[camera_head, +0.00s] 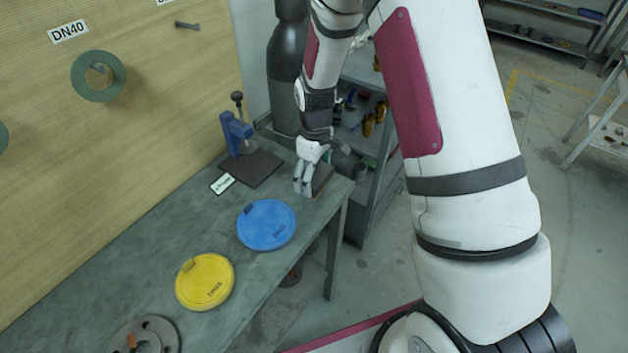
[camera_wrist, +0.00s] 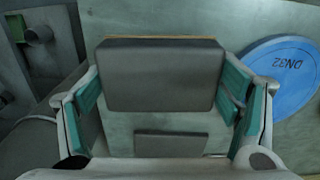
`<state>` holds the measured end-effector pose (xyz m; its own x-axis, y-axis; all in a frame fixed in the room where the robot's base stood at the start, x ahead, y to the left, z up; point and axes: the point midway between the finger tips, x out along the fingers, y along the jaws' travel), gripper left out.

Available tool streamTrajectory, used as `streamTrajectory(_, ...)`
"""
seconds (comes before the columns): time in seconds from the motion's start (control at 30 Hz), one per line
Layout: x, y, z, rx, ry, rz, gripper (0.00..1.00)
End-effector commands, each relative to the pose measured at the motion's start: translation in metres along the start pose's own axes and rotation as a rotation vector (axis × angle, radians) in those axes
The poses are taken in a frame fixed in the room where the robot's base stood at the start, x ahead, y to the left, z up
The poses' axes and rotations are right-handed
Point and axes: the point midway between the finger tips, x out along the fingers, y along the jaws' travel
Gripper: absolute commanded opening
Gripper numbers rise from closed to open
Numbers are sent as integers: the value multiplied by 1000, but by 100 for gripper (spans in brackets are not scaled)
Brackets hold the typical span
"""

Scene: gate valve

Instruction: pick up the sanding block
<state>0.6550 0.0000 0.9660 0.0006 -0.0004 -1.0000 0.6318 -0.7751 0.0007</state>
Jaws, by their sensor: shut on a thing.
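The sanding block (camera_wrist: 160,78) is a dark grey block with rounded corners and a thin tan edge along its top in the wrist view. My gripper (camera_wrist: 162,88) has its teal-padded fingers on its left and right sides and is shut on it. In the head view my gripper (camera_head: 304,186) is at the far right end of the workbench, and the block (camera_head: 323,180) shows partly behind the fingers. I cannot tell whether the block touches the bench top.
A flat dark rectangle (camera_wrist: 172,144) lies below the block in the wrist view. Shelving (camera_head: 368,130) stands behind.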

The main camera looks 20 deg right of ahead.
Motion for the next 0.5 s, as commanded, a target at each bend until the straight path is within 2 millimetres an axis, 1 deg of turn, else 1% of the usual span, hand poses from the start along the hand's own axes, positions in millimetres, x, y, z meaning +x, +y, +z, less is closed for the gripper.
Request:
streamTrajectory(0.4, -10, -76, 67, -3, -1, -1, 51)
streamTrajectory(0.5, -12, -92, 82, -3, -1, -1, 51)
